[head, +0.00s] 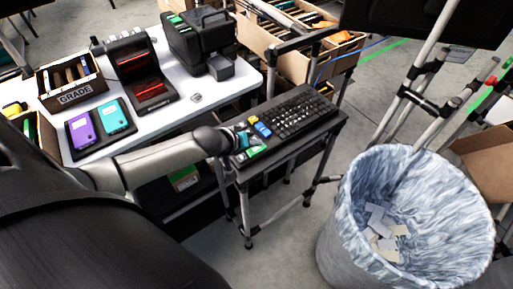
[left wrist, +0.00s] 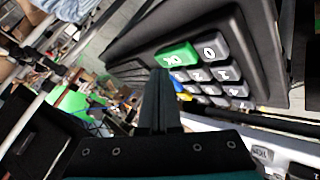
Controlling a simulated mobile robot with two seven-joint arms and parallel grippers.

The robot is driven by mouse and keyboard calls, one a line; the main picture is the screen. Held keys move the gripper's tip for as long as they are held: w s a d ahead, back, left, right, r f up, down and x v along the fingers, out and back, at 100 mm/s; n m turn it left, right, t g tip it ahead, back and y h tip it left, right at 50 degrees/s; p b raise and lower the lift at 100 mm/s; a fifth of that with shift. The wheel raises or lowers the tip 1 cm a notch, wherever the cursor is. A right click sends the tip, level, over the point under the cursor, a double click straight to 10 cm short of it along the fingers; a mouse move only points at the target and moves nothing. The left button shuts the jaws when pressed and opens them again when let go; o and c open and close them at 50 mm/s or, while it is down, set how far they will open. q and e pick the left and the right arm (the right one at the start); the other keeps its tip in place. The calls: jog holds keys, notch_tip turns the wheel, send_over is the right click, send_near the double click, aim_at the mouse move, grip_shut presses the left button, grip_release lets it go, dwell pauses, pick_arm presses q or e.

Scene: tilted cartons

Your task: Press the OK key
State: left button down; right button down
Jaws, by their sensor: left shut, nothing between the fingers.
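The green OK key (left wrist: 176,55) shows in the left wrist view at the corner of a dark keypad (left wrist: 145,42), beside a grey 0 key (left wrist: 209,48). My left gripper (left wrist: 160,74) is shut and empty, its dark fingertips just short of the OK key in the picture. I cannot tell whether they touch it. In the head view my left gripper (head: 244,140) is over the left end of the small black stand, above a green patch (head: 256,151) of the keypad. My arm hides part of the keypad there. My right gripper is not in view.
A black keyboard (head: 293,114) with blue and yellow keys at its left lies on the same stand. A lined bin (head: 440,190) with paper scraps stands at front right.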

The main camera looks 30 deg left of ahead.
aim_at(254, 151)
pick_arm(q)
jog(key=shift+f, duration=0.15)
dwell(0.7)
jog(key=shift+f, duration=0.3)
jog(key=shift+f, duration=0.4)
dwell(0.5)
dwell(0.4)
jog(key=shift+r+p, duration=0.8)
jog(key=shift+p, duration=0.05)
notch_tip(254, 151, up, 5)
jog(key=p, duration=0.5)
jog(key=shift+r+p, duration=0.1)
jog(key=shift+p, duration=0.3)
